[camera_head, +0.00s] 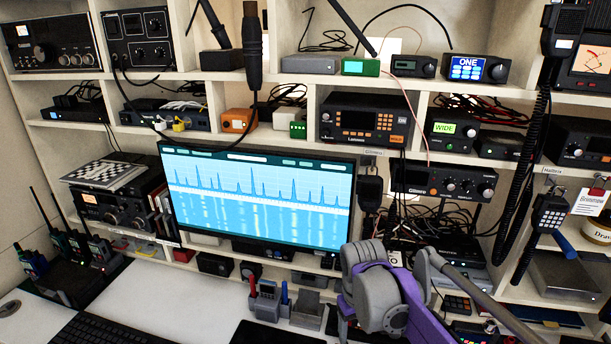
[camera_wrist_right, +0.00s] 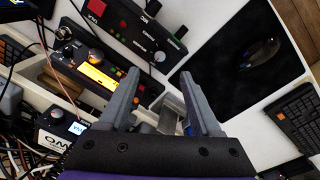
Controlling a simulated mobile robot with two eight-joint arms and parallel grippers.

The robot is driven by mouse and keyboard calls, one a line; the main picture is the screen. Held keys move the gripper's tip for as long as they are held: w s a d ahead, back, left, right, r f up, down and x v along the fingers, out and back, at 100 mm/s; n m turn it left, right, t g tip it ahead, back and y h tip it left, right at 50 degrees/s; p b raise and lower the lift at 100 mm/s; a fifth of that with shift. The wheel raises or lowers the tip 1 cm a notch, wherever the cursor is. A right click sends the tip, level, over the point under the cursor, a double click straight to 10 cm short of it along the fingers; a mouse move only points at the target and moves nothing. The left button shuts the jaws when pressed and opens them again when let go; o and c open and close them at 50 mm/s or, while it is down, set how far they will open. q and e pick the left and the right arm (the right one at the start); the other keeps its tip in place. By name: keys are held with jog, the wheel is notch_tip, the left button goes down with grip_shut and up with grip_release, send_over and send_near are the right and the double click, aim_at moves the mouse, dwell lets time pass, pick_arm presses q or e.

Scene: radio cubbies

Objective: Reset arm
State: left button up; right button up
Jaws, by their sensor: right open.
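My right arm (camera_head: 385,290), grey and purple, reaches in at the lower right of the head view, in front of the lower shelves and desk. Its fingertips cannot be made out there. In the right wrist view my right gripper (camera_wrist_right: 163,85) has its two grey fingers spread wide apart. No held object shows between them. A radio with a lit orange display (camera_wrist_right: 98,76) lies beyond the left finger, and a grey holder shows behind the gap. My left gripper is in neither view.
A wide monitor (camera_head: 258,195) stands before cubbies full of radios. A pen holder (camera_head: 268,300) and a keyboard (camera_head: 105,332) are on the white desk. A handset (camera_head: 545,220) hangs at right on a coiled cord. The wrist view shows a black mat (camera_wrist_right: 245,60) with a mouse.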

jog(key=s+d+m+t+p, duration=0.1)
jog(key=s+d+t+p, duration=0.1)
jog(key=s, duration=0.7)
jog(key=s+d+m+t+p, duration=0.2)
jog(key=s+p, duration=0.1)
jog(key=s, duration=0.7)
jog(key=shift+d+t+y, duration=0.3)
jog(key=shift+d+t, duration=0.05)
jog(key=shift+t, duration=0.05)
jog(key=shift+f, duration=0.1)
jog(key=shift+c, duration=0.2)
